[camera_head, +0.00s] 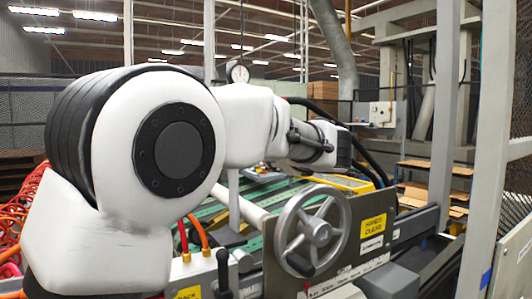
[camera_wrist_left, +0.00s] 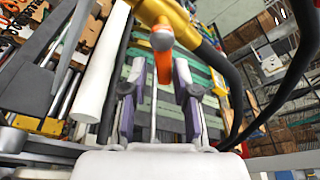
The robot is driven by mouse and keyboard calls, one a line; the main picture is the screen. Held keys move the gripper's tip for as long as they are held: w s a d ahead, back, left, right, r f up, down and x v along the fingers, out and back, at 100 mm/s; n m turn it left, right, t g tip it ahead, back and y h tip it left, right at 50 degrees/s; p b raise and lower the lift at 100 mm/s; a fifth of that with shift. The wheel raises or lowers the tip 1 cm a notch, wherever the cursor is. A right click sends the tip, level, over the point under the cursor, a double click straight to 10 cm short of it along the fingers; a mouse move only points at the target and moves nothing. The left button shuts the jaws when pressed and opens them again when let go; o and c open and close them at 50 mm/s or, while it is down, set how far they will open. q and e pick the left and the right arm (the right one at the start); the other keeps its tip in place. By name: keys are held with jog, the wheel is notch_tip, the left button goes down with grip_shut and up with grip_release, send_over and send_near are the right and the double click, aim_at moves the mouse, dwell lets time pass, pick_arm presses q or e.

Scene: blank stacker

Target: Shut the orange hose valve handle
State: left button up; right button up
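In the head view, my white left arm comes in from the left and reaches toward the machine. Its gripper and the valve handle cannot be made out there. My right gripper is in neither view.
A grey handwheel (camera_head: 311,232) stands in front of the machine, with a yellow label (camera_head: 373,226) beside it. Orange hoses (camera_head: 198,232) rise below my arm. Black hoses (camera_wrist_left: 290,75) curve at the right of the wrist view. A white roller (camera_wrist_left: 101,66) lies left of the fingers.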

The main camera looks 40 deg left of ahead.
pick_arm(q)
jog(key=s+d+r+m+g+p, duration=0.1)
jog(key=s+d+m+g, duration=0.2)
jog(key=s+d+m, duration=0.2)
jog(key=shift+s+d+r+m+y+p, duration=0.3)
jog(key=shift+d+m+y, duration=0.1)
jog(key=shift+d+m, duration=0.7)
dwell(0.4)
jog(key=shift+w, duration=0.1)
jog(key=shift+f, duration=0.1)
